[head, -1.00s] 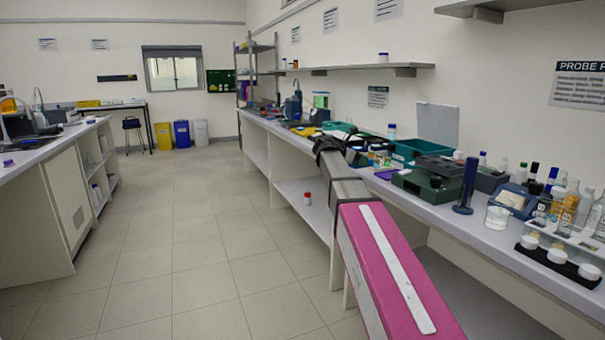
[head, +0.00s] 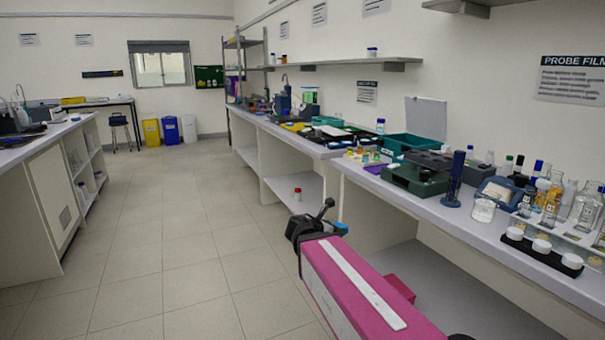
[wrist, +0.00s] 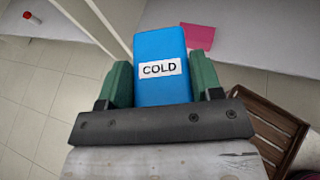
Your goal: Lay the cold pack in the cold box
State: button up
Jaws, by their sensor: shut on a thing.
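The cold pack (wrist: 160,88) is a blue block with a white label reading COLD. My gripper (wrist: 160,70) is shut on it, with a green finger pressed against each side. In the head view a bit of blue (head: 341,228) shows beside the dark end of my arm, probably the pack. It is out in front of the bench, below the worktop. No box marked as the cold box can be made out. A teal open box (head: 405,143) with a pale raised panel behind it stands on the bench, but I cannot tell if it is the cold box.
The right bench (head: 440,207) is crowded with glassware, a dark green device (head: 415,175) and bottles. In the wrist view a pink object (wrist: 201,35) lies on the lower shelf and a slatted wooden crate (wrist: 258,128) stands at right. The floor (head: 180,255) at left is clear.

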jog(key=shift+w+r, duration=0.2)
jog(key=shift+w, duration=0.15)
jog(key=w+d+r+m+g+h, duration=0.1)
jog(key=w+d+r, duration=0.4)
jog(key=w+r, duration=0.3)
jog(key=w+d+r+m+g, duration=0.1)
jog(key=w+d+r, duration=0.4)
jog(key=r, duration=0.5)
jog(key=w+d+r+m+g+h, duration=0.15)
jog(key=w+d+r, duration=0.25)
jog(key=w+r, duration=0.4)
send_over(379, 170)
jog(key=shift+y, duration=0.25)
notch_tip(379, 170, down, 6)
jog(key=shift+w+f, duration=0.1)
jog(key=shift+f, duration=2.1)
jog(key=shift+f, duration=0.1)
jog(key=o, duration=1)
